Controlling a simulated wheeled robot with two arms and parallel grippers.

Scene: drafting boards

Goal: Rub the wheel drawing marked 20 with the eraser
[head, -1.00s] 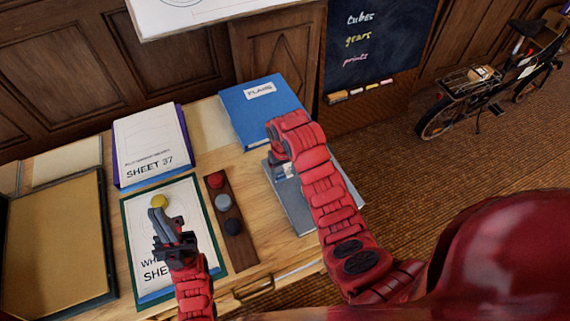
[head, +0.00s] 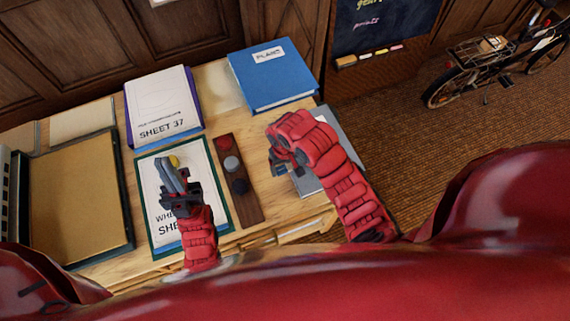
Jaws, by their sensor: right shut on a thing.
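A green-bordered sheet (head: 208,223) lies on the desk, lettered "WHE..." and "SHE..."; my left gripper and arm cover the rest of the lettering, so I cannot read its number. My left gripper (head: 175,172) is over this sheet, with a round yellow thing (head: 174,161) at its fingertips. I cannot tell if the fingers grip the yellow thing or only stand over it. My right gripper (head: 280,165) is to the right of the knob strip, near a grey book (head: 318,178). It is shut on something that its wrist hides. I cannot make out an eraser.
A dark strip (head: 247,207) with red, grey and dark knobs lies right of the sheet. Behind are a stack marked SHEET 37 (head: 160,105) and a blue binder (head: 272,80). A tan board (head: 75,205) fills the left. The chalkboard ledge (head: 370,58) is beyond the desk.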

